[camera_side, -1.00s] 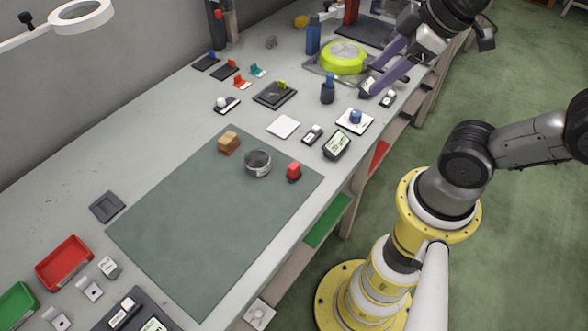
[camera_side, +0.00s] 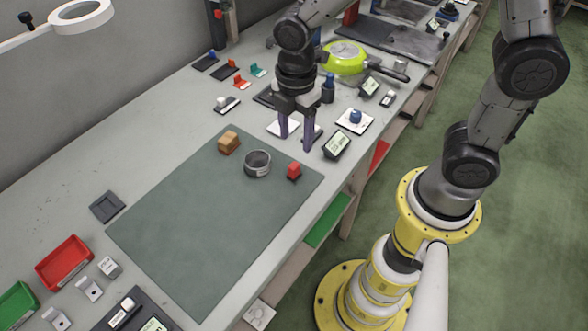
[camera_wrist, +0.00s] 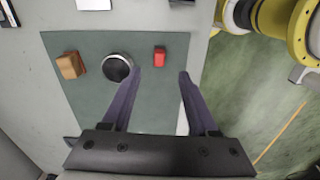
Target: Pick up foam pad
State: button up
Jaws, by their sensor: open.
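No object is plainly marked as the foam pad. A thin dark grey square (camera_side: 108,206) lies flat on the bench left of the green mat and could be it; in the wrist view one corner (camera_wrist: 70,143) shows past my gripper's body. A flat white square (camera_side: 280,128) beyond the mat's far edge is another candidate, partly behind my fingers, and shows at the wrist view's top edge (camera_wrist: 93,4). My gripper (camera_side: 295,144) is open and empty, pointing down above the bench. In the wrist view its two purple fingers (camera_wrist: 159,72) are spread, with nothing between them.
On the green mat (camera_side: 190,225) stand a tan block (camera_side: 228,142), a grey ring-like dish (camera_side: 257,163) and a red block (camera_side: 293,171). A lime pan (camera_side: 345,57) lies at the back. Red (camera_side: 65,262) and green bins are at near left. Much of the mat is clear.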

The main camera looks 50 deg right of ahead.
aim_at(294, 165)
notch_tip(294, 165, down, 5)
jog(key=shift+r, duration=0.15)
jog(key=shift+a+f, duration=0.15)
jog(key=shift+f, duration=1.2)
jog(key=shift+a+f, duration=0.1)
jog(key=shift+f, duration=1.2)
grip_shut()
